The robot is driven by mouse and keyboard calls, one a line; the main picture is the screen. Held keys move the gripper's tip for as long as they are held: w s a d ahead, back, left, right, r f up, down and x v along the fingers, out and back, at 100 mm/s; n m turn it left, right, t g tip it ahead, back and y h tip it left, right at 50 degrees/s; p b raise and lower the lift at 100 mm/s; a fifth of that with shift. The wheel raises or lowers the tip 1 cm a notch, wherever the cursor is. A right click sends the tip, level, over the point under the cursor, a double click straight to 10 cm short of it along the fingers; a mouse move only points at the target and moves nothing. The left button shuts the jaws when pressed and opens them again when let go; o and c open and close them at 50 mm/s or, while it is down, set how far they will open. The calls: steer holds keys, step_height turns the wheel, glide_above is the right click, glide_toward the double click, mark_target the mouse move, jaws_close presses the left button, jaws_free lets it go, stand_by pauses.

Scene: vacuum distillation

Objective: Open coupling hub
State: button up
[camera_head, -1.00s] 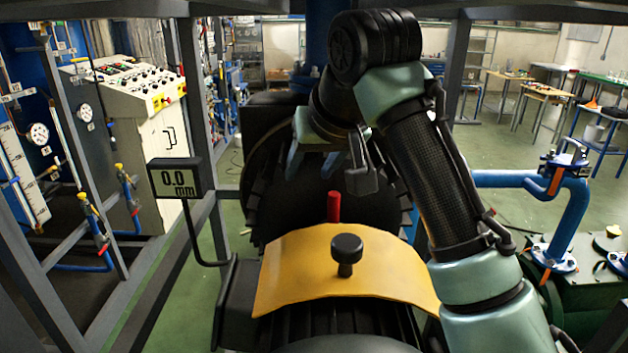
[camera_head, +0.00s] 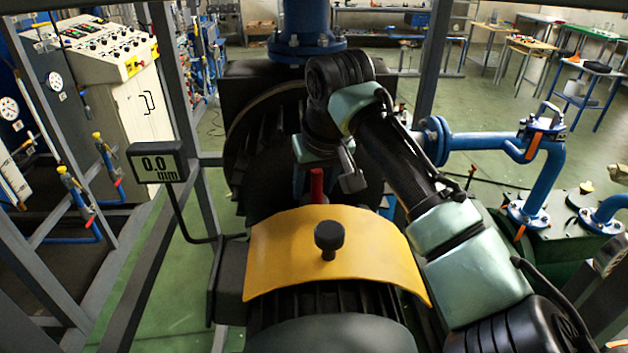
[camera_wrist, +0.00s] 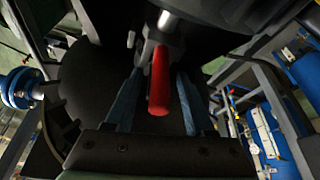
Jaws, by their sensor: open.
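A red handle (camera_head: 317,186) stands upright just behind the yellow curved cover (camera_head: 285,258) with a black knob (camera_head: 329,238). In the wrist view the red handle (camera_wrist: 159,80) joins a metal shaft and lies between the two blue-grey fingers of my gripper (camera_wrist: 157,88). My gripper is open, with a visible gap on both sides of the handle. In the head view my gripper is partly hidden behind my wrist, close to the handle. I cannot tell which part is the coupling hub itself.
A large dark ribbed wheel (camera_head: 262,135) stands behind the handle. A display (camera_head: 157,163) reading 0.0 mm stands left of the yellow cover. Grey frame bars (camera_head: 200,190) surround the machine.

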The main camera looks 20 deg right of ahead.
jaws_close()
stand_by(1.4)
